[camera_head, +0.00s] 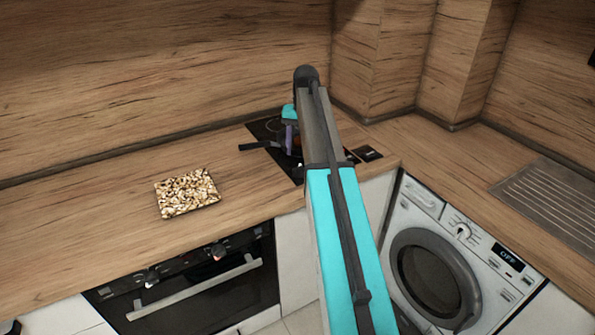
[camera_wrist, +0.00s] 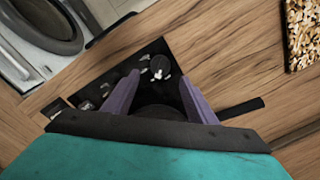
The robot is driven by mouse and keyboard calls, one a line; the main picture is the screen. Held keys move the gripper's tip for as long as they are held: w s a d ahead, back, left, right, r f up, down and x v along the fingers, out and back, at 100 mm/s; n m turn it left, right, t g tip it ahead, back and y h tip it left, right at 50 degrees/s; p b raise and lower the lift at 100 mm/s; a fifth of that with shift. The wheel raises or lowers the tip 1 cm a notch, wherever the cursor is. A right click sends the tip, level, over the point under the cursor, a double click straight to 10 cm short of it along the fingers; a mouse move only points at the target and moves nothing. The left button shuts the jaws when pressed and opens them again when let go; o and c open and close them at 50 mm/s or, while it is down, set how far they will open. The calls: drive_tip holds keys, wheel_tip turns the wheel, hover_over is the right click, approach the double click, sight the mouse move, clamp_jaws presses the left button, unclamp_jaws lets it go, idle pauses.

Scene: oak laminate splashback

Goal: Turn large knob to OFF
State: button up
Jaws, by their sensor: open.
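A large round light knob (camera_head: 463,231) with a dark pointer shows on the washing machine's front panel, beside a display (camera_head: 507,257) that reads "OFF". Its exact setting is too small to tell. My gripper (camera_head: 291,140) is over the dark cooktop at the back, far to the left of this knob and mostly hidden by my arm. In the wrist view my gripper's two purple fingers (camera_wrist: 158,88) are spread, with nothing held between them. A dark round knob-like part (camera_wrist: 160,66) shows on the cooktop just beyond the fingertips.
A black handle (camera_head: 258,146) sticks out left from the cooktop (camera_head: 265,129). A tray of nut-like pieces (camera_head: 187,193) lies on the wooden counter (camera_head: 100,230). An oven (camera_head: 195,285) with small front knobs is below; a grooved steel drainer (camera_head: 550,200) is at right.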

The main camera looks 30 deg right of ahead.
sight(299, 167)
drive_tip(key=shift+w+a+f+b, duration=0.1)
drive_tip(key=shift+f+b, duration=1.05)
drive_tip(key=shift+f, duration=0.75)
drive_tip(key=shift+a+f+b, duration=0.1)
drive_tip(key=shift+f+b, duration=1)
drive_tip(key=shift+f, duration=0.75)
drive_tip(key=c, duration=0.9)
drive_tip(key=shift+a, duration=0.25)
drive_tip(key=shift+c, duration=0.8)
drive_tip(key=shift+d, duration=0.2)
